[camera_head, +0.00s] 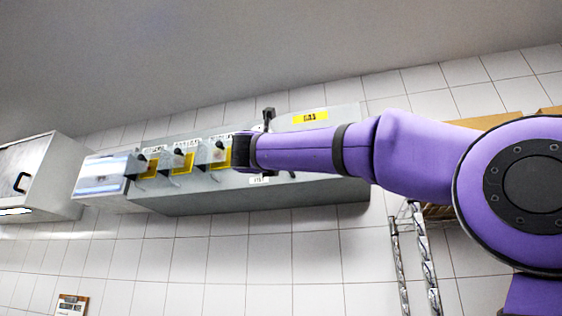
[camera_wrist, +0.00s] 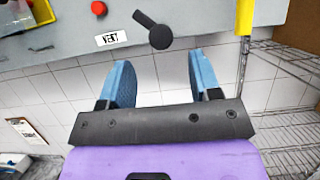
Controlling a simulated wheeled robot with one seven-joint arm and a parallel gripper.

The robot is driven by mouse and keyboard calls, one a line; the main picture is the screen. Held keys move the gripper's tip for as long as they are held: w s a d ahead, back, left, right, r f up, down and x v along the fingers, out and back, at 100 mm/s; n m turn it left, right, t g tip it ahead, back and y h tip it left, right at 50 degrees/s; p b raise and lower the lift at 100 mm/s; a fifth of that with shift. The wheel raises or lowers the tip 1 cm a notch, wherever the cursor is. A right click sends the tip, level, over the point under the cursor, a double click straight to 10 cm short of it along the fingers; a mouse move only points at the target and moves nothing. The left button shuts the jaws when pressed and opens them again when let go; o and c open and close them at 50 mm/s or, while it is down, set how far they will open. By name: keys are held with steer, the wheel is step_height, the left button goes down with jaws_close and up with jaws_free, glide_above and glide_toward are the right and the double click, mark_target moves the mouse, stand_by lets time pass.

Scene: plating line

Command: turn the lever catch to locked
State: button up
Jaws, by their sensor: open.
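In the wrist view a dark lever with a round hub (camera_wrist: 160,37) sits on the lower part of the grey panel (camera_wrist: 70,38). Its short arm points up and to the left from the hub. A white label is to its left. My gripper (camera_wrist: 159,57) is open and empty. Its two blue fingers point at the panel, just below the lever and apart from it, one on each side of the hub. In the head view my purple arm reaches across the grey wall box (camera_head: 200,200), and my gripper's fingers and this lever cannot be made out there.
A red button (camera_wrist: 98,8) is left of the lever. A yellow part (camera_wrist: 245,16) edges the panel at right, with a wire rack (camera_wrist: 285,75) beyond. Several switches with yellow plates (camera_head: 183,162) line the box. The tiled wall below is mostly clear.

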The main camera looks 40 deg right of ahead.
steer(key=x, duration=0.7)
steer(key=shift+w+d, duration=0.2)
steer(key=shift+d, duration=0.15)
steer(key=c, duration=0.9)
